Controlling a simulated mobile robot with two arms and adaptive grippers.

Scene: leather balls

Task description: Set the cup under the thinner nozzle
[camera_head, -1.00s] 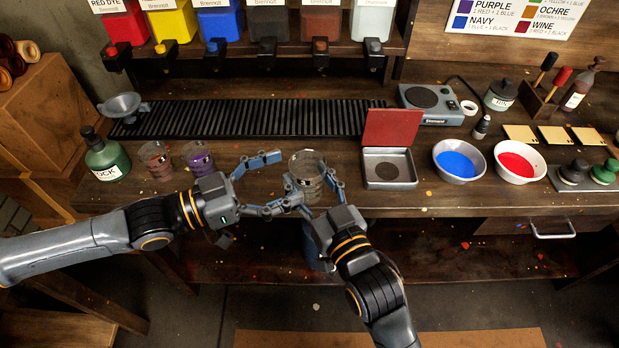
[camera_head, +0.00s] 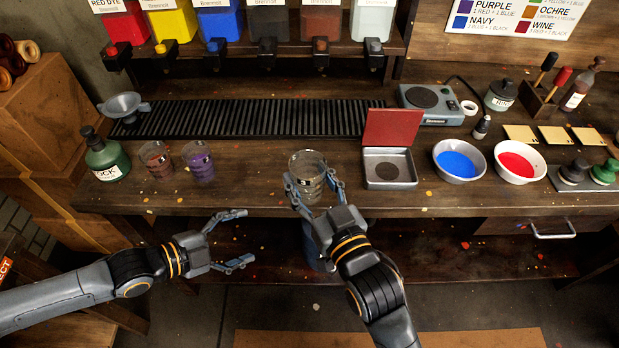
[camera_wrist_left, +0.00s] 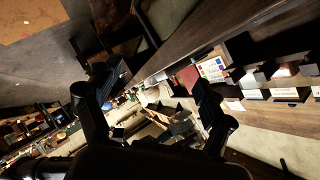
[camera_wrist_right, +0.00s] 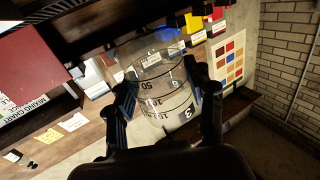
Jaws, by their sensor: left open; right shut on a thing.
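A clear cup (camera_head: 306,172) with dark graduation marks is held upright at the front of the bench in the head view. It also shows in the right wrist view (camera_wrist_right: 160,85), between the fingers. My right gripper (camera_head: 314,192) is shut on this cup. My left gripper (camera_head: 240,238) is open and empty, in front of the bench edge, left of the cup. Dispensers with nozzles hang at the back: red (camera_head: 126,28), yellow (camera_head: 171,24), blue (camera_head: 219,22), black (camera_head: 272,22), brown (camera_head: 321,22) and white (camera_head: 373,20). I cannot tell which nozzle is thinner.
Two cups with brown (camera_head: 157,160) and purple (camera_head: 199,162) contents and a green bottle (camera_head: 106,156) stand at left. A tray with a raised red lid (camera_head: 390,168) is right of the held cup.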

